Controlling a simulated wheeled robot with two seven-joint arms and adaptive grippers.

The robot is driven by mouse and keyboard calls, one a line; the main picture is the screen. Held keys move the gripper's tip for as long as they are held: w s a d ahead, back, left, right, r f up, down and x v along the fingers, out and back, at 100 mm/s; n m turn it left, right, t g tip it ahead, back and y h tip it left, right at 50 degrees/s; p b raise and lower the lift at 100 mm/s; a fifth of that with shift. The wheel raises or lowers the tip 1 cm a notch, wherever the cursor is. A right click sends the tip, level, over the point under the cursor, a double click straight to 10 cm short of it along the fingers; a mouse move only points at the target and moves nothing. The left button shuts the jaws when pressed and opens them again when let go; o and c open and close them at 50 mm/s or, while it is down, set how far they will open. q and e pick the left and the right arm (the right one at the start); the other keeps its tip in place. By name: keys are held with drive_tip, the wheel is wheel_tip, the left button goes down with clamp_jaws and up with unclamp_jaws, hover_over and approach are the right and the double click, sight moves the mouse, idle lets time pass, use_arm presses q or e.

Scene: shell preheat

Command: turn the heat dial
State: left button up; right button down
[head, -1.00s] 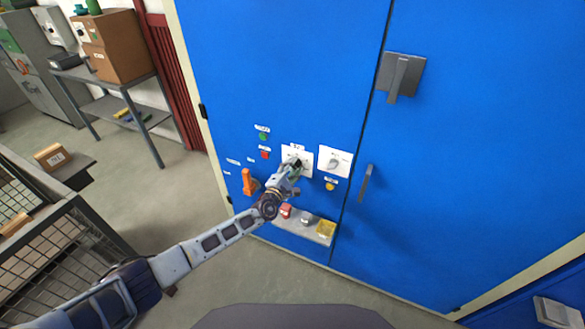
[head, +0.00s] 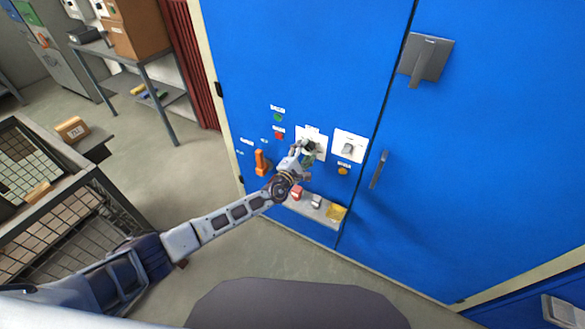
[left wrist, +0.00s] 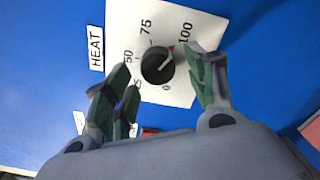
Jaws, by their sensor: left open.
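The heat dial (left wrist: 158,65) is a round black knob with a light pointer line on a white plate (left wrist: 130,22) marked with numbers, beside a HEAT label (left wrist: 96,48). The pointer lies toward the side of the 100 mark. In the head view my left gripper (head: 303,155) is in front of the dial's plate (head: 319,139) and hides most of the dial. My right gripper is not in view.
A second white plate with a grey knob (head: 348,148) is just right of the dial. An orange handle (head: 262,162) is to the left, green (head: 278,117) and red (head: 279,136) buttons above left. A small shelf (head: 305,207) with several blocks is below.

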use_arm(q)
drive_tip(key=v, duration=1.1)
idle(0.3)
drive_tip(key=shift+s+a, duration=0.1)
idle(0.6)
